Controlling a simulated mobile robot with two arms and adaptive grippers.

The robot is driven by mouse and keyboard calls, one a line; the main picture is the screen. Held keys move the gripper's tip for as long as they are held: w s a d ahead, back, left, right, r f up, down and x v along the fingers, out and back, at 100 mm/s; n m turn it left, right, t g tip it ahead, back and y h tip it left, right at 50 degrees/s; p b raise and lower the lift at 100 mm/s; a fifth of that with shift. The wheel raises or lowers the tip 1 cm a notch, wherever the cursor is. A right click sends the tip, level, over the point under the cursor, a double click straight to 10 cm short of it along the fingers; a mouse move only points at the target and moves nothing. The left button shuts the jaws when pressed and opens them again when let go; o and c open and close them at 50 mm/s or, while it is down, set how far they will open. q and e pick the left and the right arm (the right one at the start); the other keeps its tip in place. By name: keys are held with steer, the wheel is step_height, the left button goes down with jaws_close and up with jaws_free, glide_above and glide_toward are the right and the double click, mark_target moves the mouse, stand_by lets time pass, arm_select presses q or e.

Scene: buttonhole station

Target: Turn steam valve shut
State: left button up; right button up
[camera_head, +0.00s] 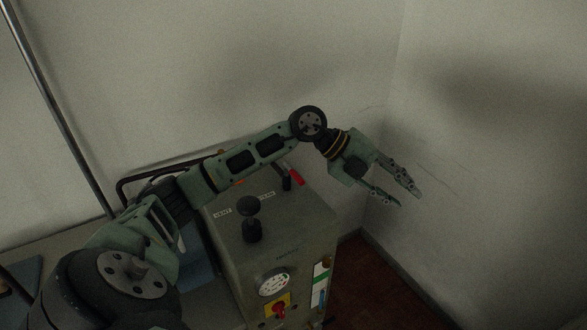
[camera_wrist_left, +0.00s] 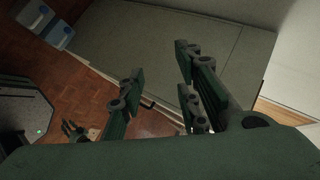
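A grey machine box (camera_head: 283,235) stands below my left arm in the head view. On its top are a black knob on a stem (camera_head: 250,208) and, at the back, a red-handled lever (camera_head: 296,176) partly behind my arm. My left gripper (camera_head: 408,199) is open and empty, in the air right of the box, touching nothing. Its parted fingers (camera_wrist_left: 160,60) also show in the left wrist view. A small dark claw-like shape (camera_wrist_left: 75,130) there may be my right gripper.
The box front has a round gauge (camera_head: 274,282) and a red switch on a yellow plate (camera_head: 278,307). Walls meet in a corner behind the gripper. Blue-and-white containers (camera_wrist_left: 50,27) sit on the brown floor (camera_wrist_left: 95,65) in the wrist view.

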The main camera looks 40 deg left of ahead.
arm_select(q)
steer(key=a+n+g+y, duration=0.15)
steer(key=a+y, duration=0.35)
steer(key=a, duration=0.8)
steer(key=n+g+y, duration=0.2)
steer(key=n+y, duration=0.2)
glide_toward(294, 173)
steer(key=p+x, duration=0.2)
steer(key=x, duration=0.6)
steer(key=shift+d+f, duration=0.1)
steer(key=shift+f, duration=0.05)
jaws_close()
